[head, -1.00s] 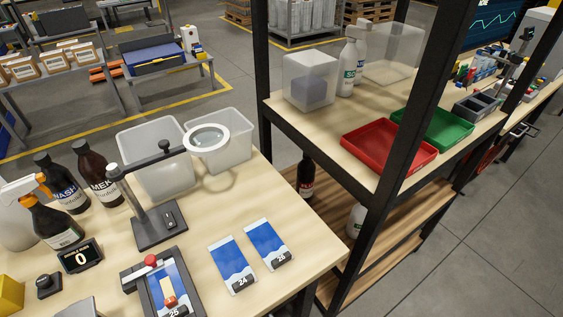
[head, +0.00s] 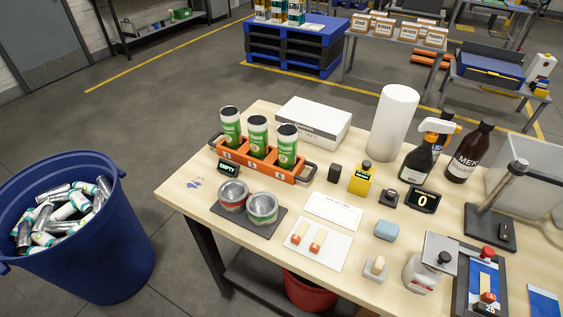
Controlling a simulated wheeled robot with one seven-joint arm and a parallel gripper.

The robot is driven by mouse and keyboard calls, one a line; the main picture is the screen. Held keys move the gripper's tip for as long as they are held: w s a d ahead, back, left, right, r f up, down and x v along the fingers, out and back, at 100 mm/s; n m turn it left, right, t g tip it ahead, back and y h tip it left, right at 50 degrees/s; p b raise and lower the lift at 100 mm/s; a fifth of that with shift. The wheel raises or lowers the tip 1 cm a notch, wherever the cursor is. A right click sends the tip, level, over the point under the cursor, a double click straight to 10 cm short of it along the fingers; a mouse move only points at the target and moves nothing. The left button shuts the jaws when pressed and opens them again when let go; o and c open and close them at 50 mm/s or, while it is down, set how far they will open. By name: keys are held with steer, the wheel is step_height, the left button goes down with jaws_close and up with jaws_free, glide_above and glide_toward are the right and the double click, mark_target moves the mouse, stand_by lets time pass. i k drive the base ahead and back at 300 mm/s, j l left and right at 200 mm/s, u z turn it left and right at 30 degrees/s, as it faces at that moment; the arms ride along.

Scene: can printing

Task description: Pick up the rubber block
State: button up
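No object here is clearly marked as the rubber block. A small black block (head: 335,173) stands behind the white paper strip. A pale blue rounded block (head: 386,230) lies on the table right of centre. A small tan block (head: 376,265) sits on a light square holder near the front edge. Two small tan blocks with orange-red ends lie on a white card (head: 327,259), a left one (head: 300,232) and a right one (head: 319,239). I cannot tell which of these is rubber. My gripper is not in view.
A blue bin (head: 110,255) of cans stands left.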

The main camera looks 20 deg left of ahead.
mark_target(335, 170)
steer(key=u, duration=0.45)
steer(key=i+u, duration=0.5)
steer(key=i+l+u, duration=0.3)
steer(key=i+u, duration=0.15)
steer(key=i, duration=0.2)
